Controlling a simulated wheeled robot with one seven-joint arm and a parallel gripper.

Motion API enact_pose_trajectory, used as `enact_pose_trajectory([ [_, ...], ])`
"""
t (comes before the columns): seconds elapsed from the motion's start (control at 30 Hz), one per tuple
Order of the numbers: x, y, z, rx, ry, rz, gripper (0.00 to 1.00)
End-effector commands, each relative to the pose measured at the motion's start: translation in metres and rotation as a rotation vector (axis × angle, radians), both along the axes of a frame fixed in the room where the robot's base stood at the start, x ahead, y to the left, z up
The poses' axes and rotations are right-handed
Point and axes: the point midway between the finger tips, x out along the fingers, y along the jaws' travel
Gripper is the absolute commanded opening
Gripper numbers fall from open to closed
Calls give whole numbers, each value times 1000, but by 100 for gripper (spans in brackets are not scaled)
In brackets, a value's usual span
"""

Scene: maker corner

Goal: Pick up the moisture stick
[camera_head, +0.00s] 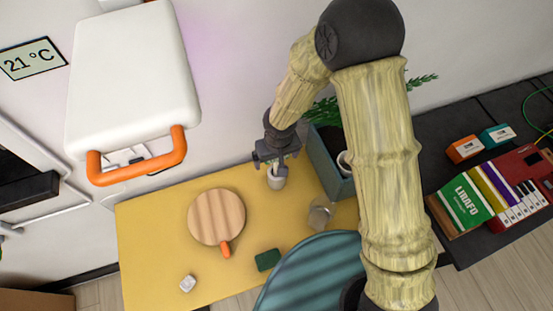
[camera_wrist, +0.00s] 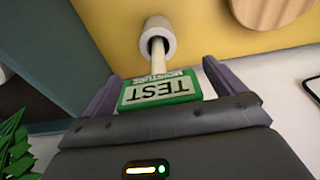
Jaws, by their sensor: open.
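The moisture stick (camera_wrist: 158,90) has a green and white head reading "TEST" and a pale stem going down into a small white round holder (camera_wrist: 157,37). In the wrist view its head lies between the two fingers of my gripper (camera_wrist: 160,88), which is open, with a finger on each side. I cannot tell whether either finger touches it. In the head view my gripper (camera_head: 277,160) is over the holder (camera_head: 277,177) at the back of the yellow table (camera_head: 155,235). The stick is mostly hidden there by my gripper.
A planter (camera_head: 330,165) with a green plant stands close right of my gripper. A round wooden board (camera_head: 215,215) with an orange handle, a dark green block (camera_head: 268,260) and a small whitish cube (camera_head: 187,284) lie on the table. A white case (camera_head: 135,75) hangs above left.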

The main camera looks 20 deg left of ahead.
Motion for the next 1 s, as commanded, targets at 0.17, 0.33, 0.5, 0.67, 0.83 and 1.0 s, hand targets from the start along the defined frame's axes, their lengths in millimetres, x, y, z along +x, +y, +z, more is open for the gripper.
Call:
enact_pose_trajectory([
  [0.17,1,0,-6,0,0,-1,95],
  [0.33,1,0,-5,1,-1,-1,95],
  [0.5,1,0,-5,1,-1,-1,95],
  [0.67,1,0,-5,1,-1,-1,81],
  [0.83,1,1,-5,1,-1,-1,47],
  [1.0,1,0,-5,1,-1,-1,46],
])
